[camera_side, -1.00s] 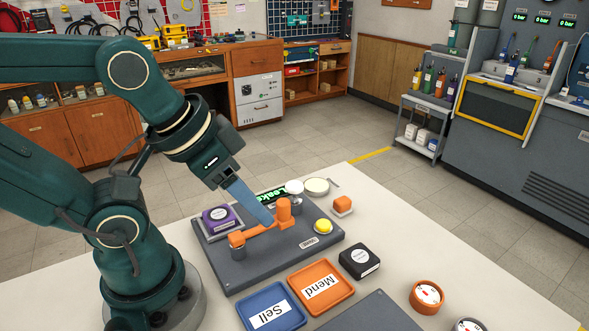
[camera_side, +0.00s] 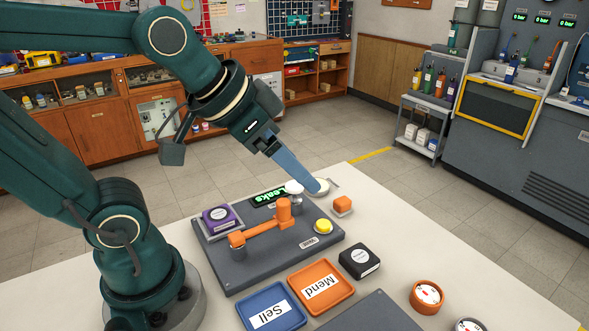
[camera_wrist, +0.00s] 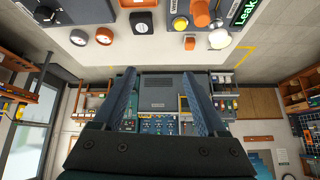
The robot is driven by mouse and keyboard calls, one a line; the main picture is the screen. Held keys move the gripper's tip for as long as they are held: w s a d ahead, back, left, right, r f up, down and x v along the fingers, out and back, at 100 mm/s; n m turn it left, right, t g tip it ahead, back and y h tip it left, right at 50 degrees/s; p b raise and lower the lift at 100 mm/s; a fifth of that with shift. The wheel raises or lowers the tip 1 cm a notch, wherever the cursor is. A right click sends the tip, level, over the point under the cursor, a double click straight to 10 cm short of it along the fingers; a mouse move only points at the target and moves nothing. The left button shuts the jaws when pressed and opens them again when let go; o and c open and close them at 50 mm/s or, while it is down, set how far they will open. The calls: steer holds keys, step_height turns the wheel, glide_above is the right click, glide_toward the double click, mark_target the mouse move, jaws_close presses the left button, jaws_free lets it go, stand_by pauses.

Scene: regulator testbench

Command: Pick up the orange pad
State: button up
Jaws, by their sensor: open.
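The orange pad (camera_side: 342,202) is a small orange block on a pale square base, on the white table to the right of the grey testbench board. It also shows in the wrist view (camera_wrist: 189,43), at the top right of centre. My gripper (camera_side: 320,189) is open and empty, with blue fingers. In the side view its fingertips overlap the round cream dish, up and left of the orange pad; I cannot tell their exact height. In the wrist view both fingers (camera_wrist: 158,72) are spread, with nothing between them.
The board carries an orange regulator arm (camera_side: 262,232), a yellow button (camera_side: 323,227), a purple block (camera_side: 219,215) and a white knob (camera_side: 294,187). A black box (camera_side: 359,261), a Mend tray (camera_side: 341,301), a Sell tray (camera_side: 299,321) and an orange gauge (camera_side: 427,296) stand nearer.

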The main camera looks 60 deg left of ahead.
steer(key=w+a, duration=0.2)
steer(key=w, duration=0.6)
steer(key=g, duration=0.1)
glide_above(341, 201)
steer(key=s+d, duration=0.2)
step_height(341, 201, down, 8)
steer(key=shift+n+g, duration=0.7)
steer(key=shift+g, duration=0.2)
steer(key=f, duration=0.2)
steer(key=a+f, duration=0.1)
steer(key=f, duration=0.1)
steer(key=a+f, duration=0.1)
steer(key=f, duration=0.1)
steer(key=shift+w+f, duration=0.1)
steer(key=shift+f, duration=0.05)
steer(key=shift+x, duration=2.5)
steer(key=shift+a, duration=0.15)
jaws_close()
